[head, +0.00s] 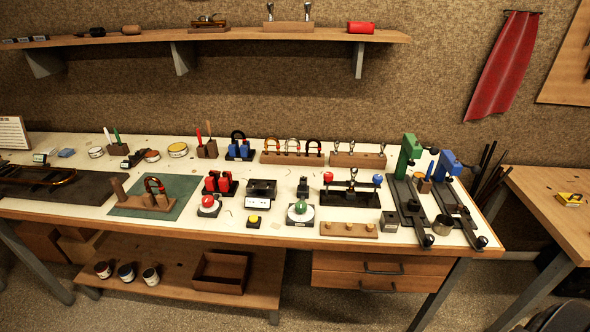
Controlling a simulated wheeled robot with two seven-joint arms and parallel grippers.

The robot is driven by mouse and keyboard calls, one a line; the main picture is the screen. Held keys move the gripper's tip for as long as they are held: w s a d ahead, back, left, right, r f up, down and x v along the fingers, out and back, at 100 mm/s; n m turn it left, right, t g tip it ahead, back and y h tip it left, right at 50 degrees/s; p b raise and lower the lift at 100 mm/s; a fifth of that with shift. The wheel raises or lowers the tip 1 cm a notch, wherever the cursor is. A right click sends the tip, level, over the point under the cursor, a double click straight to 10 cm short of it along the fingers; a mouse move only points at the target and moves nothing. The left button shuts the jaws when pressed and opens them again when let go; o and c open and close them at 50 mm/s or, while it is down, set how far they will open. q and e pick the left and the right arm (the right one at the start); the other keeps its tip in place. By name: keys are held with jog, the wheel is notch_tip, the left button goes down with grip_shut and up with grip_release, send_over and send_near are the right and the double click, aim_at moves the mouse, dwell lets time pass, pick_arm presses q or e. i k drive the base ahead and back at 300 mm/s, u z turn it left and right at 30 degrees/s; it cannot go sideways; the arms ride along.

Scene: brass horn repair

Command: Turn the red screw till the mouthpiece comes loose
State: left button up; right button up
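A black bench device (348,198) stands on the right half of the long workbench. A red knob (328,177), which may be the red screw, is at its left end and a blue knob (377,180) at its right end. A small silver piece (353,174) stands upright between them; I cannot tell whether it is the mouthpiece or how it is held. Neither of my grippers is in view.
The long workbench (80,212) is crowded with small tools and holders. Green (408,155) and blue (447,163) clamp-like devices stand at its right end. A wooden block with several pegs (348,230) lies before the black device. A wall shelf (240,36) hangs above.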

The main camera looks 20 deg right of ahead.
aim_at(328, 176)
jog(key=u, duration=2)
jog(key=k, duration=1.3)
jog(key=z, duration=1.9)
